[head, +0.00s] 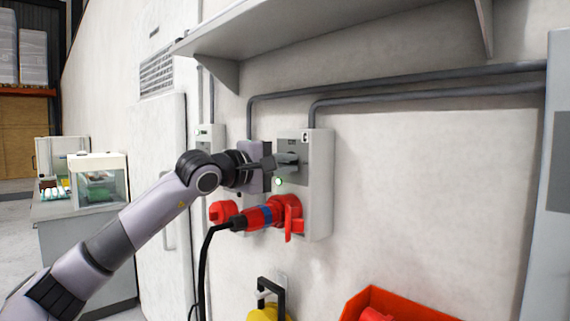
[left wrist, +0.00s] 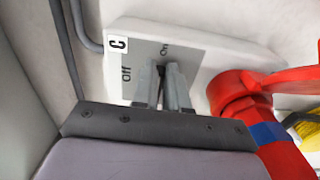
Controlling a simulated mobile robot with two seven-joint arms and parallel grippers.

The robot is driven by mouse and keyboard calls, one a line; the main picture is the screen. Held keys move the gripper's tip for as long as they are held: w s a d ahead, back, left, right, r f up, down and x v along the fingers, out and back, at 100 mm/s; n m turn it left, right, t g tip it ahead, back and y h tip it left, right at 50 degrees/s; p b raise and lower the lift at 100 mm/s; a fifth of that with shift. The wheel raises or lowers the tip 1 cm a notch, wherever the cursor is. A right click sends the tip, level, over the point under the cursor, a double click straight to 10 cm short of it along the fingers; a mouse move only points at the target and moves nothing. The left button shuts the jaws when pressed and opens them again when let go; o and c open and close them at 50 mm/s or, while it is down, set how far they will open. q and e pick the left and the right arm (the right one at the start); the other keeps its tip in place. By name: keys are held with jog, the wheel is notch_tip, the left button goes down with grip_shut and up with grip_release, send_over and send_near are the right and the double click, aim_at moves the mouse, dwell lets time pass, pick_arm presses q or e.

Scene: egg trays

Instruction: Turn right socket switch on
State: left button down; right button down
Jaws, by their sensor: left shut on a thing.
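The right socket box (head: 320,185), labelled C, is a pale box on the wall with a grey switch plate (head: 289,145). My left gripper (head: 284,161) reaches it from the left, its fingers at the plate. In the left wrist view the fingers (left wrist: 162,92) are closed on the dark switch handle (left wrist: 160,71), mostly hidden between them. The plate reads "Off" at left and "On" above right; I cannot tell exactly where the handle points. A red plug with a blue band (head: 262,216) sits in the red socket (head: 290,207) below. My right gripper is out of view.
A black cable (head: 203,262) hangs from the plug. A shelf (head: 330,22) juts out above. A red bin (head: 410,305) and a yellow thing with a black handle (head: 265,312) are below.

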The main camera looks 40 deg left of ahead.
pick_arm(q)
jog(key=c, duration=1.2)
grip_release()
jog(key=shift+o, duration=0.2)
jog(key=shift+s+a+f+b, duration=0.15)
jog(key=shift+s+b, duration=0.2)
jog(key=shift+s, duration=0.2)
jog(key=s+b, duration=0.3)
jog(key=s, duration=0.3)
jog(key=shift+a, duration=0.15)
jog(key=shift+s, duration=0.1)
